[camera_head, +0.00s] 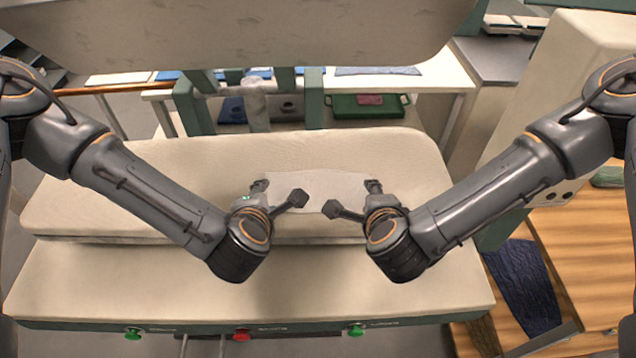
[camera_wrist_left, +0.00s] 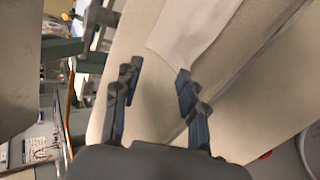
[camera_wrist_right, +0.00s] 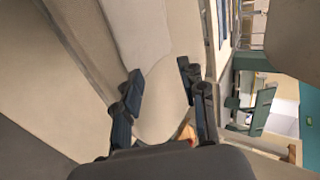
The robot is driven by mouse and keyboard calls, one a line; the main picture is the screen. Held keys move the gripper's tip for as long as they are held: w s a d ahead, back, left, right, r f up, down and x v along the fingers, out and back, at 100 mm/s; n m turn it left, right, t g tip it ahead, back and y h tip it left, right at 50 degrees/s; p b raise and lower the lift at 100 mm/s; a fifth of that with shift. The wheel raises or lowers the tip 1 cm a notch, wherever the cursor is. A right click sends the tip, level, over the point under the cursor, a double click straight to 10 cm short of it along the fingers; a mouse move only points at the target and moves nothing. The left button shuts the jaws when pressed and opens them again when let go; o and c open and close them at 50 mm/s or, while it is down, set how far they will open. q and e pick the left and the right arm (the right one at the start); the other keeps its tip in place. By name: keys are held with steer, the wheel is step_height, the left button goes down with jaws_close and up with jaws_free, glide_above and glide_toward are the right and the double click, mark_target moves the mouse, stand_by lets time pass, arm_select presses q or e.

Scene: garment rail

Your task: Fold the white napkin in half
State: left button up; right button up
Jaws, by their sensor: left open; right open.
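The white napkin (camera_head: 318,186) lies flat on the pale padded board in the head view. It also shows in the left wrist view (camera_wrist_left: 192,28) and the right wrist view (camera_wrist_right: 138,28). My left gripper (camera_head: 279,191) is open at the napkin's left end, its fingers spread apart. In the left wrist view its fingertips (camera_wrist_left: 157,82) are near the napkin's end, with nothing between them. My right gripper (camera_head: 353,197) is open at the napkin's right end, also empty. Whether any fingertip touches the cloth cannot be told. The grippers partly hide the napkin's ends.
The padded board (camera_head: 120,180) has clear surface on both sides. A second pale padded slab (camera_head: 230,30) hangs above. Green and red buttons (camera_head: 241,335) line the front edge. A green tray (camera_head: 368,106) stands behind, and a wooden table (camera_head: 585,260) with dark blue cloth (camera_head: 523,285) is at right.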

arm_select(q)
steer(key=s+r, duration=0.5)
steer(key=r, duration=0.1)
arm_select(e)
steer(key=s+r, duration=0.5)
steer(key=r, duration=0.1)
arm_select(q)
steer(key=shift+w, duration=0.1)
arm_select(e)
steer(key=shift+w+f, duration=0.1)
